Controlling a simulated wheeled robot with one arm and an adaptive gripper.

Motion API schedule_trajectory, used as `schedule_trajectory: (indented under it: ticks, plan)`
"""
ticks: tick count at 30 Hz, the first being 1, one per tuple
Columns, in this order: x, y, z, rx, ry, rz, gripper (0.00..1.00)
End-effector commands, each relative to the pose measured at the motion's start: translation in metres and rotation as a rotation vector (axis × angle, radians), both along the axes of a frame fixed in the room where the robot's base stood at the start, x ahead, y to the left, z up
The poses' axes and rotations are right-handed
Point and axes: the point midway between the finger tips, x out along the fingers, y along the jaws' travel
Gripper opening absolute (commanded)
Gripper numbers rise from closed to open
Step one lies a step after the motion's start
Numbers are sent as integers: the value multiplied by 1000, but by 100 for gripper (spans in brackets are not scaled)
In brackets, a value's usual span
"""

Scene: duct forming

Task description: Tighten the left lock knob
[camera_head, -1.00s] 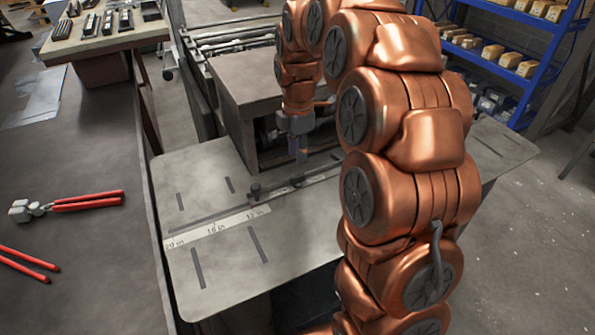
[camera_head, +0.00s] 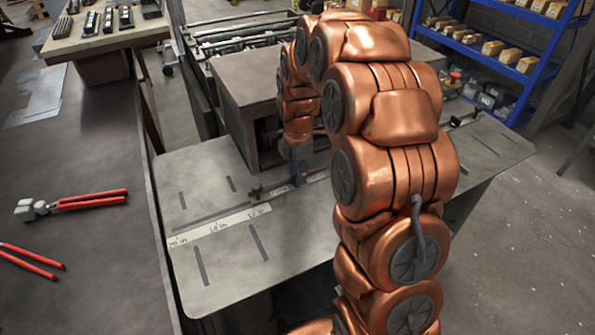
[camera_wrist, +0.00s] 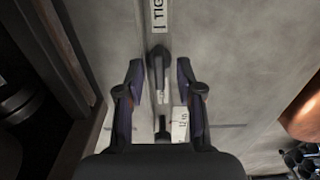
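In the wrist view my gripper (camera_wrist: 159,72) is open, with one finger on each side of a dark lever-like knob (camera_wrist: 160,84), seemingly the left lock knob. In the head view my gripper (camera_head: 299,180) is down at the bar on the grey table (camera_head: 225,275) and hides that knob.
A brown box-like housing (camera_head: 245,90) stands close behind my gripper. Red-handled pliers (camera_head: 90,200) lie on the dark bench at left. The table front is mostly clear.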

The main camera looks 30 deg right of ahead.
Motion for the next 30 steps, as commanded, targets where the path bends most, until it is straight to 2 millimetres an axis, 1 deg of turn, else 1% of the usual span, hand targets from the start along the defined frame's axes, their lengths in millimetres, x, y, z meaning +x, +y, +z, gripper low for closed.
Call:
schedule_trajectory:
  ticks: [1, 2, 11, 23, 30]
  plan:
    - [0, 0, 0, 0, 0, 0, 35]
    - [0, 0, 0, 0, 0, 0, 32]
    - [0, 0, 0, 0, 0, 0, 1]
    - [0, 0, 0, 0, -1, -6, 0]
    - [1, 0, -3, -1, -5, -82, 0]
